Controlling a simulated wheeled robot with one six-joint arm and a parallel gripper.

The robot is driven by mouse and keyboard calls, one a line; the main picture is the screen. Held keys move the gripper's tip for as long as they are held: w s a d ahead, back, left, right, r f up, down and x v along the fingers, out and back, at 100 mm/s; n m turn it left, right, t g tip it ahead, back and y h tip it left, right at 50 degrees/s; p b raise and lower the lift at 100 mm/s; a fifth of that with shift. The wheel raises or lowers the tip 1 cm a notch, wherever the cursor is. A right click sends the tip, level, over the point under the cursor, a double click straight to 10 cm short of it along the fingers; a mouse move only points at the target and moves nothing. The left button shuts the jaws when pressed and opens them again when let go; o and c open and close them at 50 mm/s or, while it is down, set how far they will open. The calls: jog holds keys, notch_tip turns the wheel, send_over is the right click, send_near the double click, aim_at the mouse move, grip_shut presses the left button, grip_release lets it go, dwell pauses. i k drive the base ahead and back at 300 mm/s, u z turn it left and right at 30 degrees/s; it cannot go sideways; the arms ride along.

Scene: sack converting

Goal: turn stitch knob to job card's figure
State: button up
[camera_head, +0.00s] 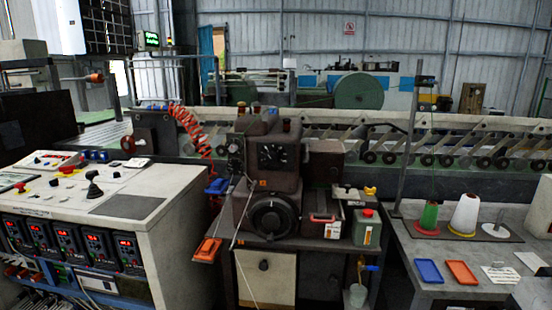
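A dark sewing machine head (305,165) stands on a bench in the middle. On its upper front is a black dial with white marks (272,156), which looks like the stitch knob; its setting is too small to read. A larger black round handwheel (274,218) sits below it. A small white printed card (501,274) lies on the right-hand table and may be the job card; its figure cannot be read. My gripper is not in view.
A control console (100,200) with red displays stands at left. A red coiled hose (190,130) hangs beside the machine. A green-and-red can (367,228) stands on the bench. The right table (420,235) holds thread cones (465,214), a blue tray (428,271) and an orange tray (461,272).

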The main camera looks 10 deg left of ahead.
aim_at(273, 158)
jog(key=z, duration=1.2)
jog(key=i, duration=1.15)
jog(key=u, duration=2.5)
